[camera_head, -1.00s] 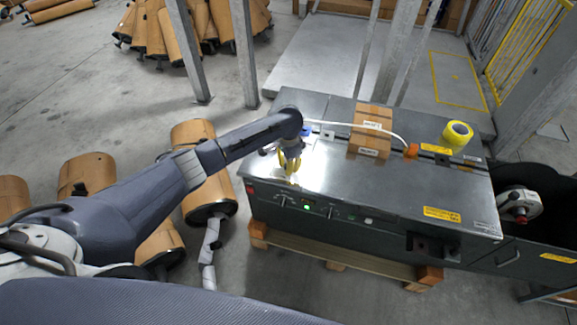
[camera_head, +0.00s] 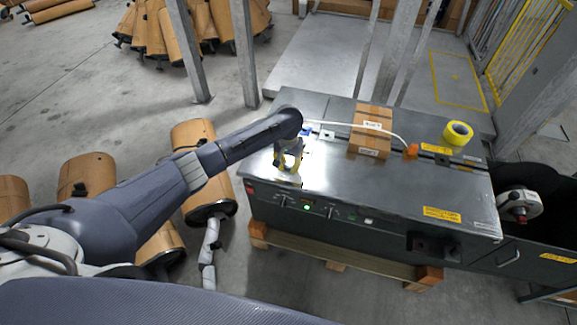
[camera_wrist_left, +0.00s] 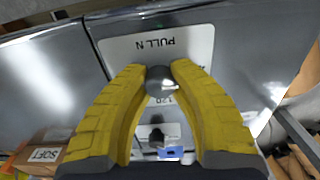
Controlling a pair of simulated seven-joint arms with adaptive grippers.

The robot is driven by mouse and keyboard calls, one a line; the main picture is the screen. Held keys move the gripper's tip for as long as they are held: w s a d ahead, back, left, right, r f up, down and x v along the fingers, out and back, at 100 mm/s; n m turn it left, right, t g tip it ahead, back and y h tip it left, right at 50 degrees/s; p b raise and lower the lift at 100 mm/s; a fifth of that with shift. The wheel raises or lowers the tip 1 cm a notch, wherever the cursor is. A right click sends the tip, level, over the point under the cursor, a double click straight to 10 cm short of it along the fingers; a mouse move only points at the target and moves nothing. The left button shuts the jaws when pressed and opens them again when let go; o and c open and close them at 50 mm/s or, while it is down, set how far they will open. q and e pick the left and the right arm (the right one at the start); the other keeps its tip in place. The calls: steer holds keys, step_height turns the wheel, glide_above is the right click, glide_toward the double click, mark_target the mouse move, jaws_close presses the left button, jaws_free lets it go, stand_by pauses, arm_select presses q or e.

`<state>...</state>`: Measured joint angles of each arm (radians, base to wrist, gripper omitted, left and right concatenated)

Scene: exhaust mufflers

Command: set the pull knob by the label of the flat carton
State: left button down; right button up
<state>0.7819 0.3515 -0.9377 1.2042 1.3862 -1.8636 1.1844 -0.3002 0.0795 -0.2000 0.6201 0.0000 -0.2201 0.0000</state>
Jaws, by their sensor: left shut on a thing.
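The pull knob (camera_wrist_left: 160,80), a small round grey ball, sits between the yellow fingertips of my left gripper (camera_wrist_left: 159,72) in the left wrist view. The gripper is shut on it, over a pale plate (camera_wrist_left: 190,42) with upside-down lettering beginning "PULL N". In the head view my left gripper (camera_head: 288,172) is low over the left part of the metal bench top, and the knob cannot be made out. The flat brown carton (camera_head: 369,140) lies on the bench to its right, with white labels. One label (camera_wrist_left: 45,155) reads "SOFT" in the left wrist view. My right gripper is out of view.
The grey machine bench (camera_head: 330,190) has a front panel with knobs and a green light. A yellow tape roll (camera_head: 457,133) and an orange part (camera_head: 411,151) are right of the carton. Bare top lies in front of the carton.

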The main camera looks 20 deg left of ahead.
mark_target(288, 165)
arm_select(q)
steer(key=shift+n, duration=0.3)
steer(key=c, duration=1)
jaws_free()
steer(key=shift+r, duration=6)
